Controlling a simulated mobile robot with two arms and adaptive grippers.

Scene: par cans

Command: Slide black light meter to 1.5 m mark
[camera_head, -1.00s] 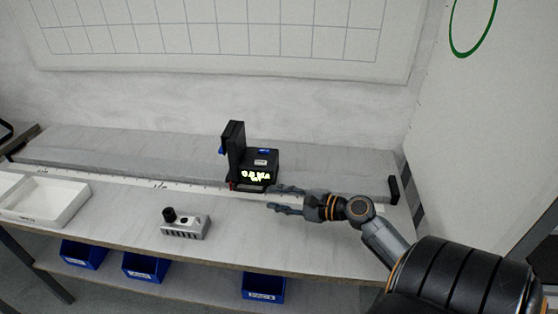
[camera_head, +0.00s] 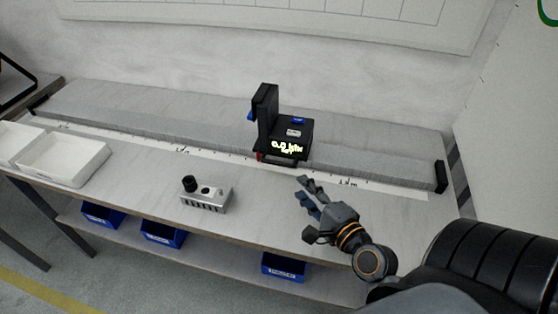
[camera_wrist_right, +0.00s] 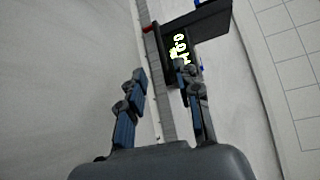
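The black light meter (camera_head: 284,138) stands upright on the rail along the bench, with a glowing yellow display facing the front and a tall black plate at its left. A scale strip (camera_head: 215,163) with small marks runs along the front of the rail; its numbers are too small to read surely. My right gripper (camera_head: 305,190) is open and empty, in front of and slightly right of the meter, apart from it in the head view. In the right wrist view the meter (camera_wrist_right: 183,50) is beyond the open fingers (camera_wrist_right: 160,75). My left gripper is not in view.
A grey metal block with black knob (camera_head: 207,194) lies on the bench left of my gripper. White trays (camera_head: 66,158) stand at the left. A black end stop (camera_head: 441,177) closes the rail at right. Blue bins (camera_head: 284,267) sit on the lower shelf. The bench right of my gripper is clear.

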